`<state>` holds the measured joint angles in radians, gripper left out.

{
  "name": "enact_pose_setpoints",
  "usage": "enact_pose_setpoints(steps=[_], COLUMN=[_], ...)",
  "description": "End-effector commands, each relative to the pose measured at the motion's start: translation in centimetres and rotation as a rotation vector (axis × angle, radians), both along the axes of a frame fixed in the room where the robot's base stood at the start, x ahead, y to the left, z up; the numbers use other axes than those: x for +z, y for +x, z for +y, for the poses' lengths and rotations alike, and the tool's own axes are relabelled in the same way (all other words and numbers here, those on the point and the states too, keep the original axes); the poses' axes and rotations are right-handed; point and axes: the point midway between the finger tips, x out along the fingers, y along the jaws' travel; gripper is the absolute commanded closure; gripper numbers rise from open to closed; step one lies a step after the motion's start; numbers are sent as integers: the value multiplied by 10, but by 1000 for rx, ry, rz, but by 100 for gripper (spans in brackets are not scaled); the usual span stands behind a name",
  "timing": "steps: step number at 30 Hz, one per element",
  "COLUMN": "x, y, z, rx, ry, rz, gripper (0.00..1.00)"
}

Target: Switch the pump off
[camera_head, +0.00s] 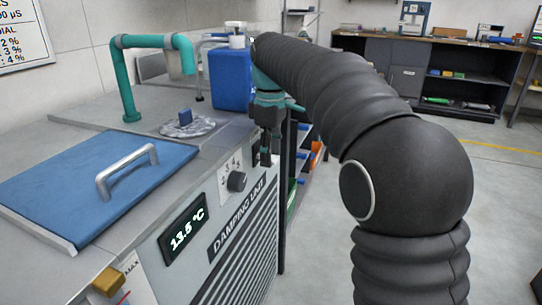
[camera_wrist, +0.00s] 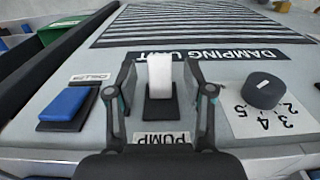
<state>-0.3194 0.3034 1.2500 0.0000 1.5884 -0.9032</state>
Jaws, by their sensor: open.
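The pump switch is a white lever (camera_wrist: 160,76) on a dark base, with an upside-down PUMP label (camera_wrist: 162,138) beside it, in the wrist view. It sits on the front panel of the grey damping unit (camera_head: 168,262). My gripper (camera_wrist: 160,88) is open, with one finger on each side of the white lever and a gap visible on both sides. In the head view my gripper (camera_head: 269,150) points down at the far end of the unit's front. The pump switch cannot be made out there.
A black dial (camera_wrist: 264,90) with numbers is right of the lever in the wrist view, and a blue switch (camera_wrist: 68,103) is left. In the head view a blue lid with a handle (camera_head: 127,170), a teal pipe (camera_head: 126,80) and a blue container (camera_head: 231,80) stand on top.

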Motion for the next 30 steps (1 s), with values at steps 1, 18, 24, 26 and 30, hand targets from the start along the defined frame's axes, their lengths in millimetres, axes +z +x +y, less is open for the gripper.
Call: enact_pose_setpoints(steps=[1, 18, 24, 26, 30], x=[-2, -4, -6, -8, -10], y=[0, 0, -1, -1, 0], z=[0, 0, -2, -2, -1], rx=[0, 0, -1, -2, -1], ry=[0, 0, 42, 77, 135], rz=[0, 0, -13, -27, -48], gripper=[48, 100, 100, 100, 100])
